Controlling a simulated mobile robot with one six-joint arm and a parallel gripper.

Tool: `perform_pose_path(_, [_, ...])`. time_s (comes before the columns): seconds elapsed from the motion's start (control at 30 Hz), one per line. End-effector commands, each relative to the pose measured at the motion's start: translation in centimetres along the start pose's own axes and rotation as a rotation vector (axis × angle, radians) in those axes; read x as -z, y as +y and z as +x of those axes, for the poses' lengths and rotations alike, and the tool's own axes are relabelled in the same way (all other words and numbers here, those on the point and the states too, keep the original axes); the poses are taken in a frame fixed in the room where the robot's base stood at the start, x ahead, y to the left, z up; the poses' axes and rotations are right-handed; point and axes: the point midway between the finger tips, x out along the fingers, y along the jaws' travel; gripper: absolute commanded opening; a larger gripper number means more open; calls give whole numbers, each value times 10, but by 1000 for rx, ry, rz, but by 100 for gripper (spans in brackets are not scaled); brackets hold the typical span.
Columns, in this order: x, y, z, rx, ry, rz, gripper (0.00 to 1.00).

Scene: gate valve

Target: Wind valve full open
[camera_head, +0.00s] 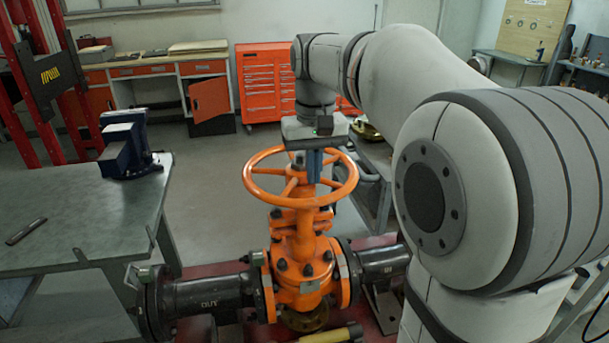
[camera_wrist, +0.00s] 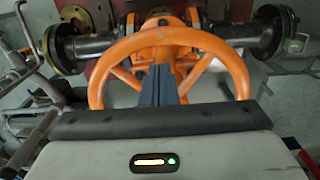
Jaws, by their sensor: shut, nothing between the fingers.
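The gate valve (camera_head: 302,268) is orange and stands upright in a black pipe line. Its orange handwheel (camera_head: 251,183) lies roughly level on top and also shows in the wrist view (camera_wrist: 238,72). My gripper (camera_head: 314,180) points down from above, with its dark fingers shut together and empty. The fingers stand inside the wheel's rim, beside the hub. In the wrist view the fingers (camera_wrist: 158,72) cover part of the hub and spokes. I cannot tell whether they touch a spoke or the rim.
A black pipe (camera_head: 215,292) runs left from the valve, and another runs right. A workbench (camera_head: 90,215) with a blue vise (camera_head: 125,150) stands at the left. A yellow-handled tool (camera_head: 330,335) lies below the valve. An orange tool cabinet (camera_head: 265,85) stands behind.

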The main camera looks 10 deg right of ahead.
Motion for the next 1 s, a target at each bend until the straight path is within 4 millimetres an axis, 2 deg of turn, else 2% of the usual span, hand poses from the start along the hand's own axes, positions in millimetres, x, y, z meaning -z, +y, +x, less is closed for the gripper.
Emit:
perform_pose_path(0.27, [0, 0, 6, 0, 0, -1, 0])
perform_pose_path(1.0, [0, -1, 43, 0, 0, -2, 0])
